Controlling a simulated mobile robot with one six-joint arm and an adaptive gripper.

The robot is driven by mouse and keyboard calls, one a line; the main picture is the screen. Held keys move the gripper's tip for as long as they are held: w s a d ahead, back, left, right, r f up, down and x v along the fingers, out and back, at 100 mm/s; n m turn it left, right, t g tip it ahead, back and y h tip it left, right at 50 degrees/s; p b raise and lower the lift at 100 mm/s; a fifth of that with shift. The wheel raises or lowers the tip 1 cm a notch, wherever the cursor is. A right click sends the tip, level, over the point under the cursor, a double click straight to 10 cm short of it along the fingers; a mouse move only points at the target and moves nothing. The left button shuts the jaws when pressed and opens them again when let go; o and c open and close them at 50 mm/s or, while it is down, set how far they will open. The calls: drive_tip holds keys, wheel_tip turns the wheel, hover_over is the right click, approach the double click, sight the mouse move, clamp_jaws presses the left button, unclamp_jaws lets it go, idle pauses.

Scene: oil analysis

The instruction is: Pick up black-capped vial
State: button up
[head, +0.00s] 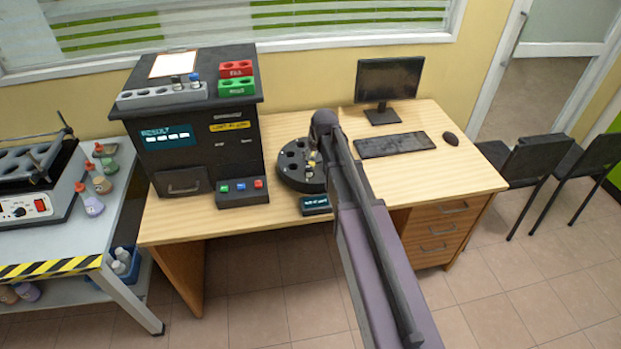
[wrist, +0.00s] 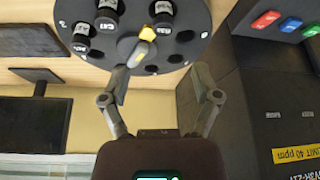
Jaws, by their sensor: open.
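A dark-capped vial (head: 177,82) stands in the grey rack (head: 135,99) on top of the black analyser, beside a blue-capped vial (head: 195,80). Several dark vials also sit in the round black carousel on the desk; in the wrist view one (wrist: 107,14) is at the top, another (wrist: 162,12) to its right and another (wrist: 81,38) at the lower left. The carousel (head: 300,184) is partly hidden by my arm in the head view. My gripper (wrist: 160,82) is open and empty, its fingers near the carousel's edge. My gripper's fingers are hidden in the head view.
The black analyser (head: 190,150) stands left of the carousel, with a button box (head: 242,193) before it. Red (head: 237,69) and green (head: 237,87) racks sit on its top. A monitor (head: 389,80), keyboard (head: 395,144) and mouse (head: 450,138) are at right.

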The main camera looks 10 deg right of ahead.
sight(309, 167)
drive_tip(key=shift+b+x, duration=2)
drive_tip(key=shift+x, duration=0.5)
drive_tip(key=shift+a+f, duration=0.1)
drive_tip(key=b+x, duration=0.3)
drive_tip(key=shift+s+a, duration=0.15)
drive_tip(key=shift+s, duration=0.05)
drive_tip(key=shift+b+x, duration=0.95)
drive_tip(key=shift+x, duration=0.1)
clamp_jaws()
